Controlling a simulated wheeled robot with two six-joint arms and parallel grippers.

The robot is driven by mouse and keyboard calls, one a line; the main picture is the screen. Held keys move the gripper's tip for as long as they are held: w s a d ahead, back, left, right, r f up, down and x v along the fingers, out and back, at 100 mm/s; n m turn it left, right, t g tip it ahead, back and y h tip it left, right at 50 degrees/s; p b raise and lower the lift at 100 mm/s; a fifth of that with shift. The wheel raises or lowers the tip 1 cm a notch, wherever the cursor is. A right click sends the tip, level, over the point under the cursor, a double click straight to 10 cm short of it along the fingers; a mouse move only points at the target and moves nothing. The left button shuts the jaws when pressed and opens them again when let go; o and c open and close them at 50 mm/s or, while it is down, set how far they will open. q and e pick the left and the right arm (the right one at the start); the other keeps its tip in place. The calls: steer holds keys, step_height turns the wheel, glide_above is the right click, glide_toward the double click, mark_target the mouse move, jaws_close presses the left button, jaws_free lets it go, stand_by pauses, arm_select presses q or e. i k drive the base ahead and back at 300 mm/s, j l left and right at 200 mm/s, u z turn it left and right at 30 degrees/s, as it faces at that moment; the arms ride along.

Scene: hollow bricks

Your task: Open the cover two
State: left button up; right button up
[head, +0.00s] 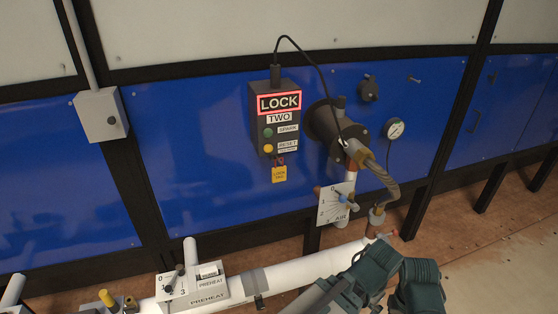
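A dark box (285,160) with a red-lit LOCK sign (280,103) and a TWO label (279,118) is fixed to the blue panel. It has a green and an amber button, with a yellow tag (279,174) below. Right of it, a dark round fitting (322,121) sticks out of the panel; I cannot tell which part is the cover. My jointed teal and grey arm (365,271), apparently the right, is at the bottom right, well below the box. Its fingertips cannot be made out. My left gripper is not in view.
A white pipe (305,268) with a PREHEAT control box (194,284) runs along the bottom. A numbered lever plate (335,203), a thick hose (379,178) and a gauge (394,128) sit below and right of the fitting. A black cable (311,62) loops from the box top.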

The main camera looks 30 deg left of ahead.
mark_target(369, 92)
steer(key=i+l, duration=0.95)
steer(key=i, duration=0.2)
